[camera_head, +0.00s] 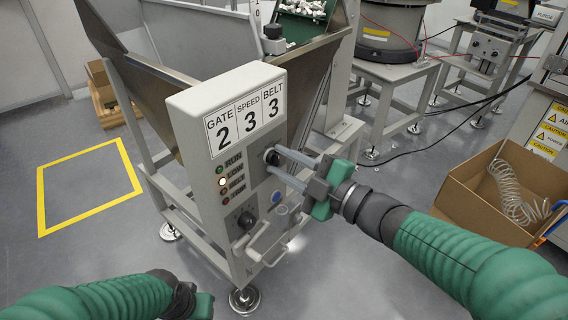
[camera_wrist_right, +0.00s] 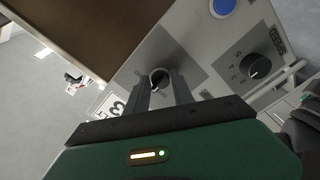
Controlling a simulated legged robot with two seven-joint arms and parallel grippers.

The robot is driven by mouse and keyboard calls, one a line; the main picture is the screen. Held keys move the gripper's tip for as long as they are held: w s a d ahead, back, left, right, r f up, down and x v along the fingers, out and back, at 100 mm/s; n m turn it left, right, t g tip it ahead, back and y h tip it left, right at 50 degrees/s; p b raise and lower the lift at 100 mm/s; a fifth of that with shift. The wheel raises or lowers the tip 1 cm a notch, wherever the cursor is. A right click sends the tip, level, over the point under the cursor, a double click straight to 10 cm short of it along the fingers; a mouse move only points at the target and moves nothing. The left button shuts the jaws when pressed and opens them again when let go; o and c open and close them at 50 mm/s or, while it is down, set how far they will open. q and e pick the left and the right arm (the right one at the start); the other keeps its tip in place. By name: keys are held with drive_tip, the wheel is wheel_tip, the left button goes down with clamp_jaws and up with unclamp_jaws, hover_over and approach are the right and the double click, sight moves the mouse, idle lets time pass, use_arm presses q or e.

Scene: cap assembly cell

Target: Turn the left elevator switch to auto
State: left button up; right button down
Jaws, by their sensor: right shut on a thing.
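The grey control box (camera_head: 235,140) of the elevator carries a dark round selector switch (camera_head: 271,156) on its side face. My right gripper (camera_head: 273,160) reaches in from the right, with its two fingers shut on the switch knob. In the right wrist view the switch (camera_wrist_right: 160,78) sits between the tips of the right gripper (camera_wrist_right: 162,88). The fingers partly hide the knob, and I cannot read its position or labels. My left arm lies at the bottom left of the head view; its fingers are not visible.
Below the switch are a blue button (camera_head: 277,197) and a black speed dial (camera_head: 245,220), with a metal handle frame (camera_head: 272,240) under them. A lit yellow LOW lamp shows on the front. A cardboard box (camera_head: 485,190) stands at the right. Open floor lies left.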

drive_tip(key=shift+f, duration=0.1)
drive_tip(key=c, duration=1.1)
unclamp_jaws()
drive_tip(key=shift+s, duration=0.1)
drive_tip(key=p+v, duration=0.5)
drive_tip(key=v, duration=1.1)
drive_tip(key=shift+s+d, duration=0.2)
drive_tip(key=shift+d, duration=0.15)
